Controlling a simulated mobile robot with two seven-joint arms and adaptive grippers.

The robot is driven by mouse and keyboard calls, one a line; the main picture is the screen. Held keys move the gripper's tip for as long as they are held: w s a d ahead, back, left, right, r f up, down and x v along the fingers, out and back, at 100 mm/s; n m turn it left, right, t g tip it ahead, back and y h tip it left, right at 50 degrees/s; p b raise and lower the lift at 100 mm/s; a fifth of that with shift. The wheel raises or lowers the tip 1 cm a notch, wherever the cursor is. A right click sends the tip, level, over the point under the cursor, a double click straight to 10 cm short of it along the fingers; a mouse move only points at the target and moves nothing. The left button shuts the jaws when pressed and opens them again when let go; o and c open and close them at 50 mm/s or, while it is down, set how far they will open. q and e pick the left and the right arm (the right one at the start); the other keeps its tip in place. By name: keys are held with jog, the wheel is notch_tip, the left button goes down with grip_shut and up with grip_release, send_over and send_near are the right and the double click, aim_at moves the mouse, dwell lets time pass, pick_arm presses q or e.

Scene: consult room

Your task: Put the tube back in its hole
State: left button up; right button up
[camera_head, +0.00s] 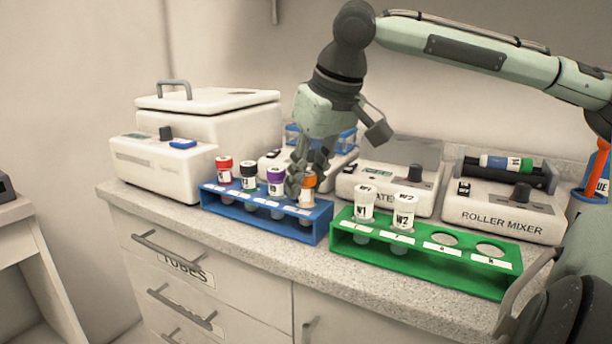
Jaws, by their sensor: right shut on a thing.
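The blue rack (264,215) stands on the counter and holds a red-capped tube (224,170), a black-capped tube (249,176) and a purple-capped tube (275,183) upright. An orange-capped tube (308,192) is upright at the rack's right end. My right gripper (298,181) comes down from above and is shut on the orange-capped tube, with its fingers at the cap's left side. I cannot tell how deep the tube's lower end sits in the end hole. My left gripper is not in view.
A green rack (430,262) at right holds white-capped tubes W1 (364,204) and W2 (403,209), with two empty holes. A roller mixer (500,212), another small device (385,187) and a lidded white machine (209,118) stand behind. The counter's front strip is clear.

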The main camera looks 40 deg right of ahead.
jog(key=o, duration=1.1)
jog(key=v, duration=1.2)
jog(key=shift+a, duration=0.1)
